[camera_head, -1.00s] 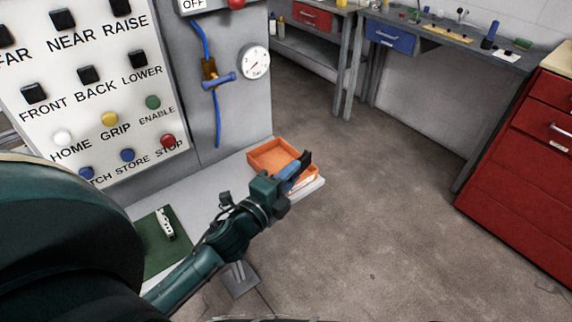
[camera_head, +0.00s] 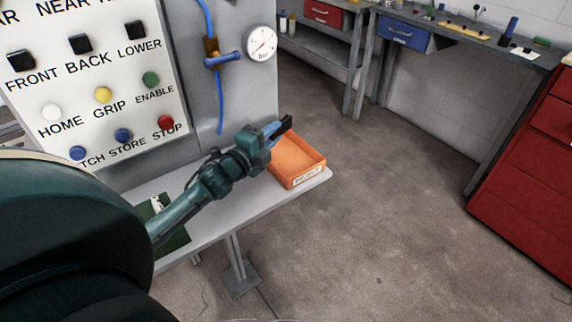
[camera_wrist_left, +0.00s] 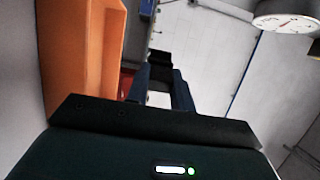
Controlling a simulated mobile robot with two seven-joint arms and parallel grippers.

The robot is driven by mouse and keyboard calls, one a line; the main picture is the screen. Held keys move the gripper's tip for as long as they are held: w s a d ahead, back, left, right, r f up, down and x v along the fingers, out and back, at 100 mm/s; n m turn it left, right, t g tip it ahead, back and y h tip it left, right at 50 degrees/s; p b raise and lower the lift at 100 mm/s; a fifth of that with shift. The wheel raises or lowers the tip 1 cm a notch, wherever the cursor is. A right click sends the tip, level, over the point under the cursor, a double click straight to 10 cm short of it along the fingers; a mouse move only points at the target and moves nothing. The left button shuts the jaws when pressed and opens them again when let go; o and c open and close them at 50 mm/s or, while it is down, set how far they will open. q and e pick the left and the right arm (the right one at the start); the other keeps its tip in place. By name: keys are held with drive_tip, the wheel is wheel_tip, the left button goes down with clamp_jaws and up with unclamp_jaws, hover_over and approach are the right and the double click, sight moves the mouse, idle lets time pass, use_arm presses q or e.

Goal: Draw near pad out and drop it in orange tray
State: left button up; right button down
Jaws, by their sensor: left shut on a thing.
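The orange tray (camera_head: 298,158) sits at the right end of the grey bench, with a label on its front wall. It also shows at the left of the left wrist view (camera_wrist_left: 82,55). My left gripper (camera_head: 277,128) is above the tray's back left side. Its blue fingers are shut on a small black pad (camera_head: 287,123). In the left wrist view the pad (camera_wrist_left: 160,59) shows dark between the fingertips (camera_wrist_left: 160,75), clear of the tray. My right gripper is out of view.
A button panel (camera_head: 95,90) stands behind the bench (camera_head: 225,215), with a gauge (camera_head: 262,43) and a blue hose (camera_head: 220,105) on the grey cabinet. A green mat (camera_head: 175,240) with a pale part (camera_head: 156,204) lies partly behind my arm. Floor to the right is clear.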

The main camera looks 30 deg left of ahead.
use_arm(q)
drive_tip(key=shift+f, duration=0.3)
drive_tip(key=o, duration=1)
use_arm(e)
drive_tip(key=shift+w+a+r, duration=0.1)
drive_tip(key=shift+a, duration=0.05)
use_arm(q)
drive_tip(key=shift+s+f, duration=0.1)
drive_tip(key=shift+s, duration=0.4)
drive_tip(key=s, duration=0.7)
drive_tip(key=s+b, duration=0.1)
drive_tip(key=s, duration=0.3)
drive_tip(key=shift+s+a, duration=0.15)
drive_tip(key=shift+a, duration=0.25)
drive_tip(key=shift+s, duration=0.45)
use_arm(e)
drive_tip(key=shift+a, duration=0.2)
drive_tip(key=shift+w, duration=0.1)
